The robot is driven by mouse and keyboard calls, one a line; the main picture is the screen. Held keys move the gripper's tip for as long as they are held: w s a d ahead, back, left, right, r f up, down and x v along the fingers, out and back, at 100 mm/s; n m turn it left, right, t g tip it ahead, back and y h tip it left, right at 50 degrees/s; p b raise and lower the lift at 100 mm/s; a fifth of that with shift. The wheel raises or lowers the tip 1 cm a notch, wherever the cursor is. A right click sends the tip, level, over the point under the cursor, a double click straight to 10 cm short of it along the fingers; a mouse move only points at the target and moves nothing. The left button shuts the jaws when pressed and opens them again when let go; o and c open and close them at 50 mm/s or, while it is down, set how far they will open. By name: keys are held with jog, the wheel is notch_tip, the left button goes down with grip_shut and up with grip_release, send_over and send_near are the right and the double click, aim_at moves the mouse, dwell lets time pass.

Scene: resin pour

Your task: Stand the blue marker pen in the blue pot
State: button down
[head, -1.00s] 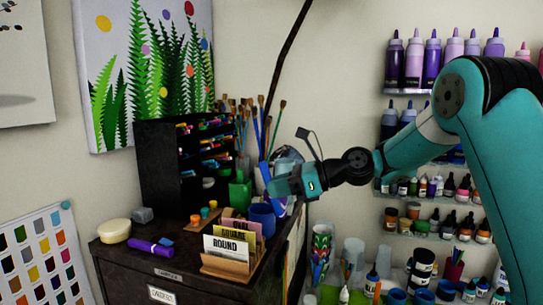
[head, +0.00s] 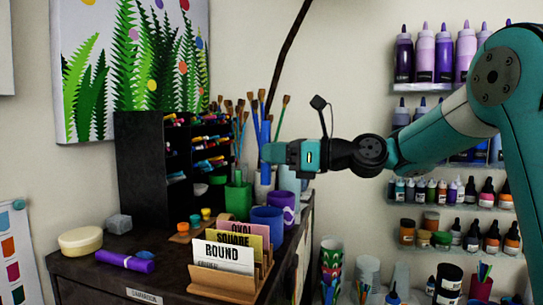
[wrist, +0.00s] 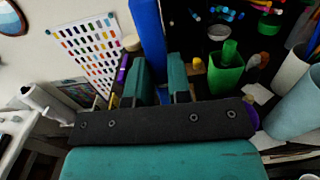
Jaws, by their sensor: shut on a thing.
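My gripper (head: 268,153) is shut on the blue marker pen (head: 265,131) and holds it about upright. The pen also shows in the wrist view (wrist: 147,35), large and close at my gripper's fingers (wrist: 157,80). In the head view the pen's lower part shows below the fingers. The blue pot (head: 267,219) stands on the dark cabinet top, below my gripper in the head view. The pen's lower end appears above the pot's rim and apart from it. The blue pot cannot be made out in the wrist view.
A green pot (head: 238,198) and a purple pot (head: 285,207) stand close beside the blue pot. A card holder (head: 232,285) is in front. Upright brushes (head: 240,125) and a black organizer (head: 145,165) are behind. A purple roll-like item (head: 122,261) lies at left.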

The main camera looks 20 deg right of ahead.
jog(key=shift+f+b, duration=3.1)
jog(key=shift+f, duration=1.95)
jog(key=c, duration=1)
grip_release()
